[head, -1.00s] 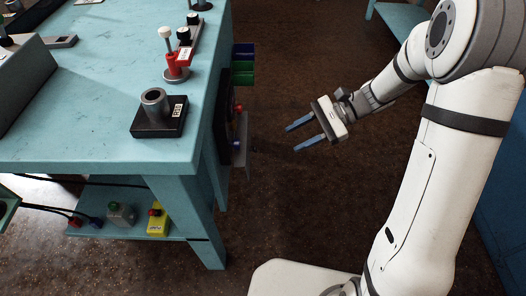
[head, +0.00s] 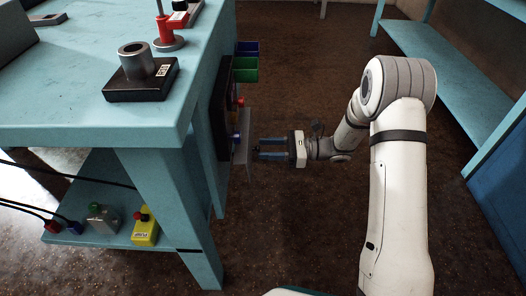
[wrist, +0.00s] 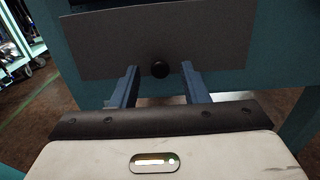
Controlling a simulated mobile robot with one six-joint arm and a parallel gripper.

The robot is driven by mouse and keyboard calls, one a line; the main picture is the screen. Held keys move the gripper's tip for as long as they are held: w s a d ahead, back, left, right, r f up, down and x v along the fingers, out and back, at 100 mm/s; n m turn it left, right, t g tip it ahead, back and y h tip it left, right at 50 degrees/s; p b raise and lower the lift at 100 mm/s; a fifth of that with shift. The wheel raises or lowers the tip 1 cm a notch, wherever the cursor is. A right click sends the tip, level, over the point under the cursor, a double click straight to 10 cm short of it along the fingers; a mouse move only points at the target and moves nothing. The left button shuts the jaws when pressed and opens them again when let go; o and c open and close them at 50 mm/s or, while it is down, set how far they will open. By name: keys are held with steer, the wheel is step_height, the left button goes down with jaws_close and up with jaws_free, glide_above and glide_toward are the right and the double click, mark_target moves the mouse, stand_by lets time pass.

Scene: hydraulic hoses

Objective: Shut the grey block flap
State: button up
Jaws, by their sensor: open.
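The grey block flap (head: 249,170) is a thin plate at the side of the teal bench, beside the dark panel (head: 217,125). It stands out from the panel.
Red and blue fittings (head: 237,136) show by the panel. Green and blue bins (head: 245,70) hang on the bench side beyond. A black block with a grey cylinder (head: 139,75) stands on the bench top. The floor around my gripper is clear. Another teal bench (head: 437,70) stands at right.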

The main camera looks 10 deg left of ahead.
steer(key=shift+x, duration=0.8)
steer(key=shift+d, duration=0.1)
jaws_close()
